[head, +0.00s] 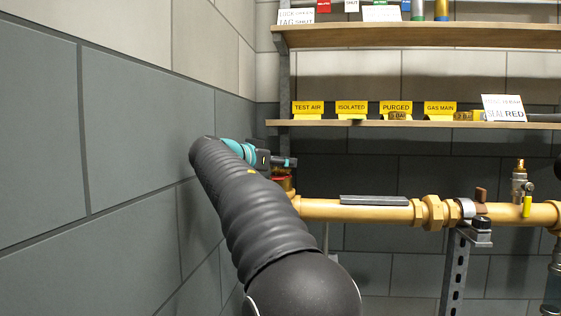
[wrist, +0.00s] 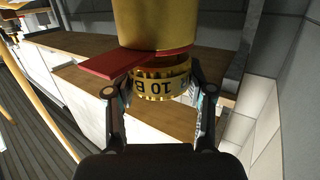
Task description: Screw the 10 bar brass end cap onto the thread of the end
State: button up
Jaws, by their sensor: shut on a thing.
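The brass end cap (wrist: 160,88), a short knurled ring with a black "10 B" marking seen upside down, sits between the fingers of my gripper (wrist: 160,98) in the wrist view. My gripper is shut on it. A wide brass cylinder (wrist: 155,25), apparently the pipe's end, fills the top of that view. A flat red piece (wrist: 120,64) lies between cylinder and cap; whether the cap touches the thread is hidden. In the head view my gripper (head: 277,161) is at the left end of the yellow pipe (head: 330,209), and the cap cannot be made out.
The grey wall (head: 130,130) is close on the left. A lower shelf (head: 420,124) with yellow signs (head: 351,108) hangs just above the pipe. A grey bar (head: 375,200) lies along the pipe. A bracket post (head: 453,270) and a valve (head: 480,205) stand right.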

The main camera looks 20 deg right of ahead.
jog(key=shift+f, duration=0.15)
jog(key=o, duration=1.3)
notch_tip(320, 180, up, 9)
jog(key=shift+w+f, duration=0.1)
jog(key=shift+f, duration=0.05)
jog(key=shift+r, duration=0.6)
